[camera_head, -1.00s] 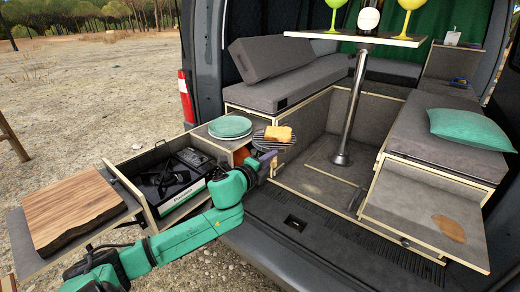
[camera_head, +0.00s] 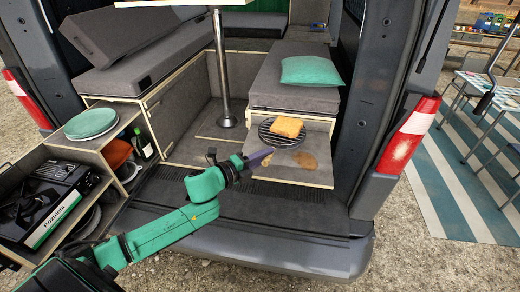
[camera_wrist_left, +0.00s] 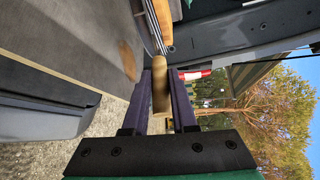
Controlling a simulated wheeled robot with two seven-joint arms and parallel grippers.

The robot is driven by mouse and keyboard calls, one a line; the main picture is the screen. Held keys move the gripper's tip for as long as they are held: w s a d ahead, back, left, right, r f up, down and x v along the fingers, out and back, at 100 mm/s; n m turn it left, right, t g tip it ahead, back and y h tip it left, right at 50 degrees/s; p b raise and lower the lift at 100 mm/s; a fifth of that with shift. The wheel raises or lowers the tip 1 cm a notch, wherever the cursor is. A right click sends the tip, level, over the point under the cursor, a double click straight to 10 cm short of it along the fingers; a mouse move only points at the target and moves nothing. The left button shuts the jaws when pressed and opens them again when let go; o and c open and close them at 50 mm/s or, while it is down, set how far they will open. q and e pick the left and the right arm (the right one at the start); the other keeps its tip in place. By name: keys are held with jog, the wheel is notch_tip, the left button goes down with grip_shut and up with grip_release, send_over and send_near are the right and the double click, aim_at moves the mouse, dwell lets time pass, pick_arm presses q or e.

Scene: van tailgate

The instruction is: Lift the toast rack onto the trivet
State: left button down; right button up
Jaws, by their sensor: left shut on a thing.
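The toast rack (camera_head: 268,139) is a round dark wire grid with a golden slice of toast (camera_head: 287,127) on it. My left gripper (camera_head: 262,157) is shut on its handle, and the wooden handle (camera_wrist_left: 159,88) shows between the purple fingers in the left wrist view. The rack is held over the grey pull-out board at the right bench. The brown trivet (camera_head: 304,161) lies on that board, just below and right of the rack in the head view. In the left wrist view the trivet (camera_wrist_left: 127,60) shows apart from the rack. My right gripper is not in view.
The pull-out board (camera_head: 318,176) is otherwise bare. A bench with a green cushion (camera_head: 313,70) stands behind it. A table post (camera_head: 221,75) rises to the left. Green plates (camera_head: 91,122), a bottle (camera_head: 143,145) and a stove (camera_head: 45,200) are at the left.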

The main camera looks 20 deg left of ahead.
pick_arm(q)
jog(key=shift+d, duration=0.25)
jog(key=shift+s+a+f+b, duration=0.1)
jog(key=shift+a+f+b, duration=0.1)
jog(key=shift+f+b, duration=0.45)
notch_tip(320, 180, down, 6)
jog(key=b, duration=0.5)
jog(key=shift+f, duration=0.1)
jog(key=c, duration=0.6)
grip_release()
jog(key=shift+c, duration=0.2)
